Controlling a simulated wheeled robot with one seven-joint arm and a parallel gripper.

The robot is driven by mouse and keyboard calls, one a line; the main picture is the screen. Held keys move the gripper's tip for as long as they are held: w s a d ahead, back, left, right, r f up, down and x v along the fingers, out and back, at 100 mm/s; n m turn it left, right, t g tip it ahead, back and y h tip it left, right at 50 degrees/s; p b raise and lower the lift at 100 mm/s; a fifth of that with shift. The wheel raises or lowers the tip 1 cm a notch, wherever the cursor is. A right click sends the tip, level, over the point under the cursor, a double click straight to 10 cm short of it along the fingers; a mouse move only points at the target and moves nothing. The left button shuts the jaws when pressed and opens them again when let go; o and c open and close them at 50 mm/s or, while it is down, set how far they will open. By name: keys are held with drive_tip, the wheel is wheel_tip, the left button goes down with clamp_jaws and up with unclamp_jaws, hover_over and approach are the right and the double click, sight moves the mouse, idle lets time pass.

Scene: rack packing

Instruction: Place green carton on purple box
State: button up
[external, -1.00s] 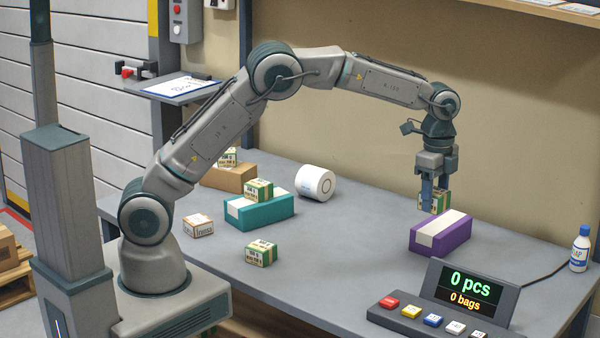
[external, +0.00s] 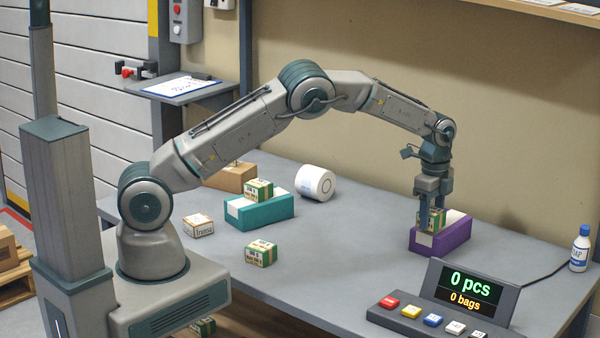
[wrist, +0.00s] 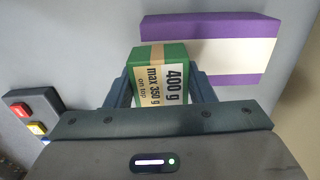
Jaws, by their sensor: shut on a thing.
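My gripper (external: 432,222) is shut on a green carton (external: 429,217) with a cream label and points down at the left end of the purple box (external: 452,238). The purple box lies on the table with a pale strip along its top. In the wrist view the held green carton (wrist: 160,68) sits between the fingers, its label reading 400 g and max 350 g on top. It overlaps the near left part of the purple box (wrist: 180,28). I cannot tell whether the carton touches the box top. The fingers partly hide the carton.
A teal box (external: 272,209) carries another green carton (external: 260,190); one more green carton (external: 261,253) stands on the table. A counter display (external: 464,290) stands in front of the purple box.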

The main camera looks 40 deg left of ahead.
drive_tip(key=shift+f, duration=0.5)
drive_tip(key=shift+f, duration=0.15)
drive_tip(key=o, duration=1.3)
